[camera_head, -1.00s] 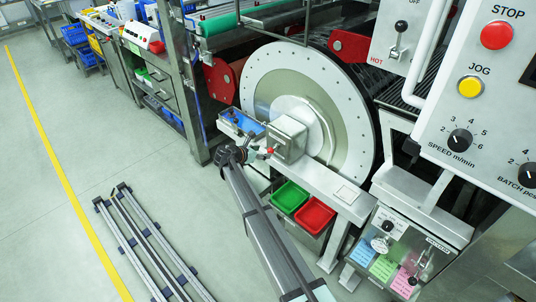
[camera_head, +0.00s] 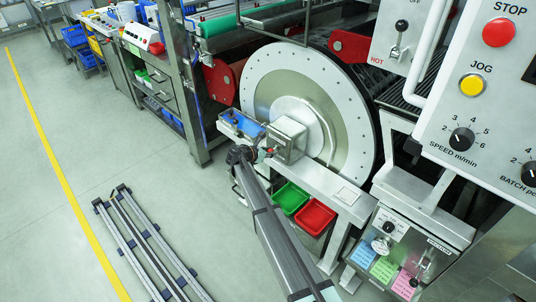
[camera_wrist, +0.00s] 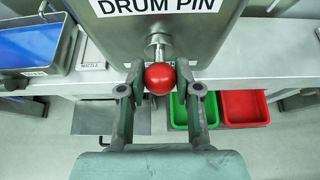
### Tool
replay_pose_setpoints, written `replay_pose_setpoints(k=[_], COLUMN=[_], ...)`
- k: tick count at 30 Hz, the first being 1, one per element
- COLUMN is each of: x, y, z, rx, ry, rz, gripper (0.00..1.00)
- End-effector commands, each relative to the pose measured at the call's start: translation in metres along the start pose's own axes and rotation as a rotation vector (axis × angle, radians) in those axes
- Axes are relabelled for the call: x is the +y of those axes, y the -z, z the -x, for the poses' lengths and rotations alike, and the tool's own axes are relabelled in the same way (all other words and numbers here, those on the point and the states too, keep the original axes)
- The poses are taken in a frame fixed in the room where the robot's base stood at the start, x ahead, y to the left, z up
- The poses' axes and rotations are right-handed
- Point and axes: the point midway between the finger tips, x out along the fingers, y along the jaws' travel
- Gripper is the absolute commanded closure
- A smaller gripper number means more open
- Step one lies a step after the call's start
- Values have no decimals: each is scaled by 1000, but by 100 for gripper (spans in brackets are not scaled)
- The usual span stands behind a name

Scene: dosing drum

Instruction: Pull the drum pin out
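The drum pin's red ball knob (camera_wrist: 160,79) sits on a short metal shaft (camera_wrist: 157,46) that sticks out of a grey housing labelled "DRUM PIN" (camera_wrist: 200,28). In the head view the same housing (camera_head: 287,140) stands in front of the big round drum (camera_head: 350,125), and the red knob is mostly hidden by my arm. My gripper (camera_wrist: 160,82) is open, with one finger on each side of the knob. A narrow gap seems to show between the knob and each finger. The pin's inner end is hidden in the housing.
A blue tray (camera_wrist: 30,46) sits left of the housing on the metal ledge (camera_head: 330,178). A green bin (camera_head: 291,199) and a red bin (camera_head: 315,216) hang below the ledge. A control panel (camera_head: 490,110) stands at the right. The floor at the left is mostly clear.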

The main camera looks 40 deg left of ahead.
Motion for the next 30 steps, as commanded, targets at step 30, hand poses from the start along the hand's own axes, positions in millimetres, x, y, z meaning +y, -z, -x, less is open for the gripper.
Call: replay_pose_setpoints(k=[30], x=[0], y=[10], z=[17], rx=[2], ry=[-1], rz=[0], gripper=[98])
